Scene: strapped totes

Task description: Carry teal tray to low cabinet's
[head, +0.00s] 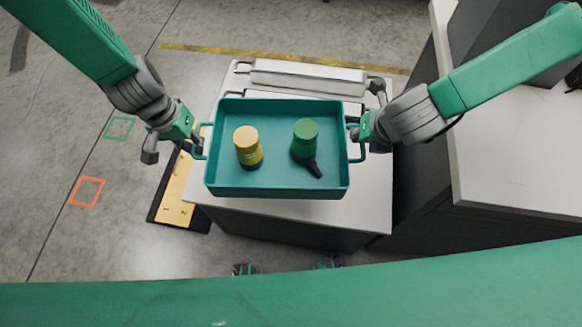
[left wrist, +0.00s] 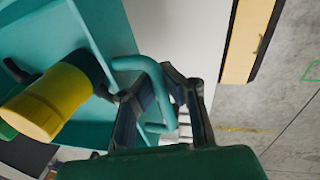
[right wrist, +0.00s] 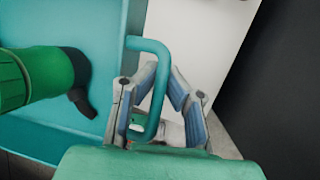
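The teal tray (head: 280,193) is level in the head view, over a low white-topped cabinet (head: 365,205). I cannot tell whether it touches the top. It holds a yellow jar with a dark base (head: 247,145) and a green container with a black nozzle (head: 306,140). My left gripper (head: 197,140) is at the tray's left handle; in the left wrist view its fingertips close around the teal handle (left wrist: 158,95). My right gripper (head: 362,135) is at the right handle; in the right wrist view its fingertips converge around that handle (right wrist: 158,95).
A long pale grey case (head: 308,74) lies behind the tray. A taller dark counter with a white top (head: 520,160) stands at the right. A yellow and black platform (head: 175,195) lies on the floor at the left. Open floor with painted squares is further left.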

